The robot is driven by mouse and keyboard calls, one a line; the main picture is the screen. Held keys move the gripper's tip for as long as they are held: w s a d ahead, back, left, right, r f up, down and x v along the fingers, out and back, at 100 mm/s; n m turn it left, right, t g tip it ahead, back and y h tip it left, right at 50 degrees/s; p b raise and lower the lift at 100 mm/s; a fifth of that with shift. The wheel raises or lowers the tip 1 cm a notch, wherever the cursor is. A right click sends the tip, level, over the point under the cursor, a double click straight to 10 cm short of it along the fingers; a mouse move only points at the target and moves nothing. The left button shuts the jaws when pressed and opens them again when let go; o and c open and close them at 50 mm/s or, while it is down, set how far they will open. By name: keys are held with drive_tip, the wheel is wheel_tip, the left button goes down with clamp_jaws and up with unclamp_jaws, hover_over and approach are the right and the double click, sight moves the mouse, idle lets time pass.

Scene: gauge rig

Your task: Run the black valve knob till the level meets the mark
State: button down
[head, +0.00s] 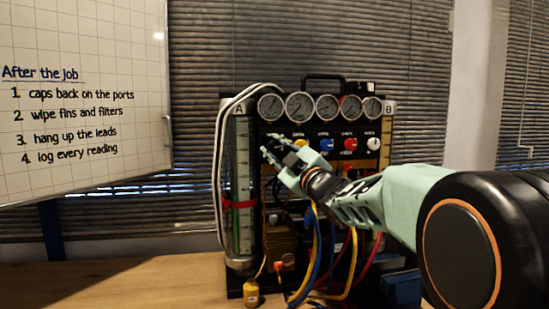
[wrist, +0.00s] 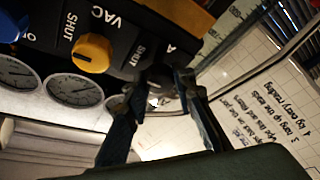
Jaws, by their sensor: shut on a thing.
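A rig with gauges and valves stands on the bench in the head view. My gripper (head: 272,148) reaches its upper left, by the column labelled A. In the wrist view my gripper's fingers (wrist: 158,88) are closed around the dark black valve knob (wrist: 157,75), beside a "SHUT" label; the fingers and shadow hide much of it. The column A sight tube (head: 243,160) is upright with a scale. A red mark band (head: 240,204) crosses it low down. Green shows in the tube below the band; I cannot tell exactly where the level ends.
A yellow knob (wrist: 91,53) sits close to my fingers. Blue (head: 326,144), red (head: 350,144) and white (head: 373,143) knobs line the panel under several gauges (head: 299,106). Hoses hang below. A whiteboard (head: 85,100) stands left. The bench (head: 130,285) is clear at front left.

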drive_tip(key=shift+m+b, duration=0.3)
drive_tip(key=shift+m, duration=0.2)
drive_tip(key=c, duration=1.6)
unclamp_jaws()
drive_tip(key=v, duration=1.2)
drive_tip(key=shift+f, duration=0.1)
